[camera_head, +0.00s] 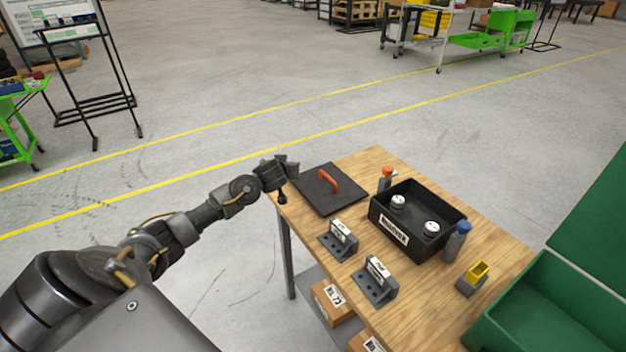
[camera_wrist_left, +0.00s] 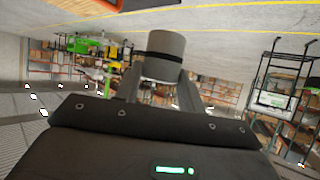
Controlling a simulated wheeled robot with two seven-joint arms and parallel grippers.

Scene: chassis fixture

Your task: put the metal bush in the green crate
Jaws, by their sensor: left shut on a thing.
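My left gripper (camera_head: 288,167) is at the far left corner of the table, beside the black lid. In the left wrist view it is shut on a grey cylinder with a dark band, which I take for the metal bush (camera_wrist_left: 166,60). The bush is hard to make out in the head view. My right gripper is not in view.
On the wooden table (camera_head: 440,326) are a black lid with an orange handle (camera_head: 326,190), a black box (camera_head: 390,226) holding two white-topped parts, two grey brackets (camera_head: 342,240) (camera_head: 376,280), a blue-capped bottle (camera_head: 456,243), an orange-capped bottle (camera_head: 386,180) and a yellow-and-grey block (camera_head: 472,280).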

